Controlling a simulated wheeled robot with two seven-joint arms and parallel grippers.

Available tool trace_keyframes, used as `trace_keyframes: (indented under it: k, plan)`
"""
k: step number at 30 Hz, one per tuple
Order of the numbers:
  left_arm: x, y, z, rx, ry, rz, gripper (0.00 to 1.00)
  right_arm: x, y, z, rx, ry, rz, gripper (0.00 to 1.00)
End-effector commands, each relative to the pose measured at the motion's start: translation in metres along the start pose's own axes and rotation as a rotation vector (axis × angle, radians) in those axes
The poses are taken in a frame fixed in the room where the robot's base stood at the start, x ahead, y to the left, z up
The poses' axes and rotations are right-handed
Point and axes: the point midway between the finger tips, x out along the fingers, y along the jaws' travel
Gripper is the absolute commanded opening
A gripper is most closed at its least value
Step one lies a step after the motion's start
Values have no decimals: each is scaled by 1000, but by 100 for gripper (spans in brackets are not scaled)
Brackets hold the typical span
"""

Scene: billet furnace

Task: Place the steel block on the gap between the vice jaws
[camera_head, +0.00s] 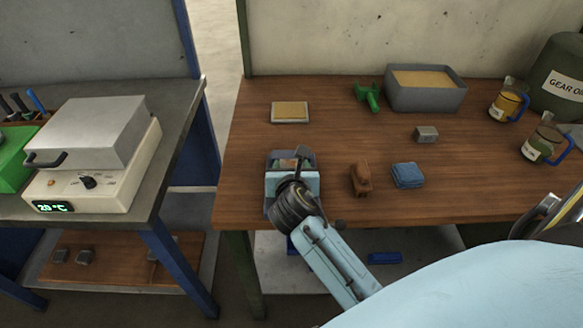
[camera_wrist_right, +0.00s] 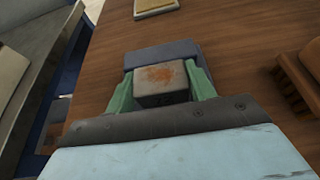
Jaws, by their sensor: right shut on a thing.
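My right gripper (camera_head: 290,163) is over the grey vice (camera_head: 305,153) at the front left of the wooden table. In the right wrist view, its green fingers (camera_wrist_right: 161,92) are shut on the steel block (camera_wrist_right: 163,84), a grey block with a rusty orange patch on top. A grey vice jaw (camera_wrist_right: 160,52) shows just beyond the block. The block hides the gap between the jaws, so I cannot tell whether it touches them. My left gripper is not in view.
A wooden brush (camera_head: 361,179) and a folded blue cloth (camera_head: 407,175) lie right of the vice. Another grey block (camera_head: 426,134), a grey bin (camera_head: 425,93) and jugs (camera_head: 507,103) stand farther off. A furnace (camera_head: 95,150) stands on the left bench.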

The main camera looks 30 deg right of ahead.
Motion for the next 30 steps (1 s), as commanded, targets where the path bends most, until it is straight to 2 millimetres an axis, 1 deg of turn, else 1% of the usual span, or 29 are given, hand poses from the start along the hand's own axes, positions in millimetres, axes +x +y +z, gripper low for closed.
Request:
trace_keyframes:
  k: [1,6,7,12,20,23,26,30]
  plan:
    - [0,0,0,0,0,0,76,0,0,3,1,-6,1,11]
    - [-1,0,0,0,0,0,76,1,0,0,0,-5,1,11]
    - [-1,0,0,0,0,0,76,1,0,-2,-1,-1,0,56]
    - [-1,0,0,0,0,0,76,1,0,-2,0,0,0,76]
    - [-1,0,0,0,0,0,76,1,0,-2,0,0,0,76]
    - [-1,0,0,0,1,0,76,-3,0,1,0,1,1,76]
    - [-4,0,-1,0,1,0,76,-17,0,1,-1,1,1,76]
    - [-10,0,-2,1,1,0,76,-47,0,1,0,2,2,76]
